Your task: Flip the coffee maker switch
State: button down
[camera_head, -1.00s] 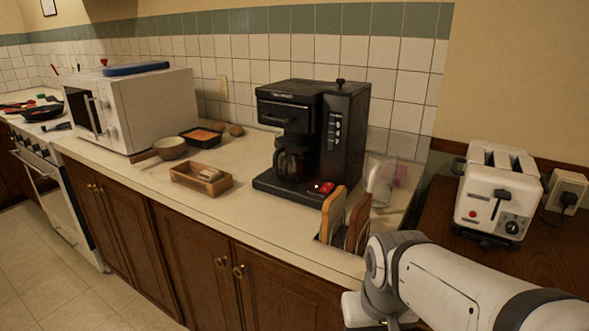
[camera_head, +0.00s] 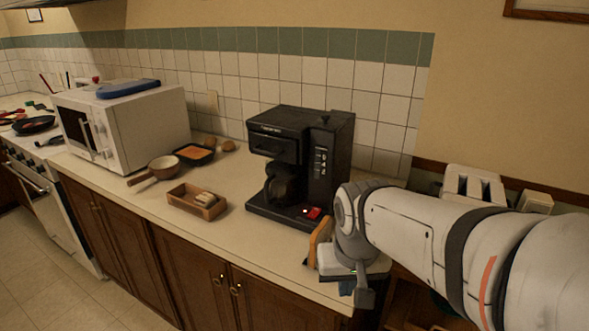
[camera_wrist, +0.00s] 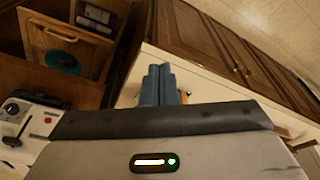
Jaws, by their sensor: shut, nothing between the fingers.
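The black coffee maker (camera_head: 330,150) stands upright on the counter, with its glass pot (camera_head: 280,185) in place. Its red switch (camera_head: 314,213) shows at the front right corner of the base. My gripper (camera_head: 346,288) hangs to the right of and nearer than the switch, apart from it, beside the counter's front edge. In the wrist view the two blue-grey fingers (camera_wrist: 158,85) are together, shut and empty, against the counter edge. The coffee maker is not visible in the wrist view.
A wooden cutting board (camera_head: 319,240) stands between the coffee maker and my wrist. The toaster (camera_head: 470,187) is behind my arm. Counter in front of the coffee maker is clear.

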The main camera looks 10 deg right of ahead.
jog(key=w+r+m, duration=0.1)
jog(key=w+r, duration=0.2)
jog(key=w, duration=0.4)
jog(key=w+r+m, duration=0.2)
jog(key=w+r, duration=0.2)
jog(key=w, duration=0.4)
jog(key=r+m+t+h, duration=0.1)
jog(key=m+h, duration=0.1)
jog(key=m, duration=0.1)
send_over(318, 209)
jog(key=s+a, duration=0.3)
jog(key=s, duration=0.1)
jog(key=shift+s, duration=0.1)
jog(key=x, duration=0.4)
jog(key=p+x, duration=0.1)
jog(key=x, duration=0.9)
jog(key=shift+s+a+f, duration=0.1)
jog(key=shift+s+a, duration=0.15)
jog(key=shift+s, duration=0.1)
jog(key=shift+d, duration=0.1)
